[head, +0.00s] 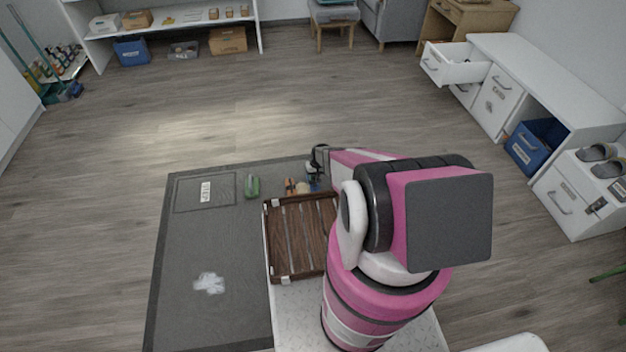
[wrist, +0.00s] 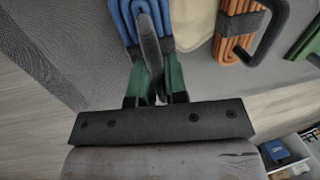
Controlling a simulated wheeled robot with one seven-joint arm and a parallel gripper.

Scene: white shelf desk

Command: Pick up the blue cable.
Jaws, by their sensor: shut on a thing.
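The blue cable (wrist: 126,14) is a coiled bundle at the top of the wrist view, with a dark grey loop on it. My gripper (wrist: 150,70) has its green fingers closed on that dark loop, the cable lying just beyond the fingertips. In the head view my gripper (head: 317,170) is at the back edge of the dark grey mat, partly hidden by my arm. A small bit of the blue cable (head: 314,187) shows below it. I cannot tell whether the cable is clear of the mat.
An orange cable (wrist: 228,47) with a black strap and handle, a beige item (wrist: 193,22) and a green bundle (wrist: 306,45) lie close by. A brown slatted tray (head: 302,233) is in front. A white desk (head: 533,72) with an open drawer (head: 455,66) stands at right.

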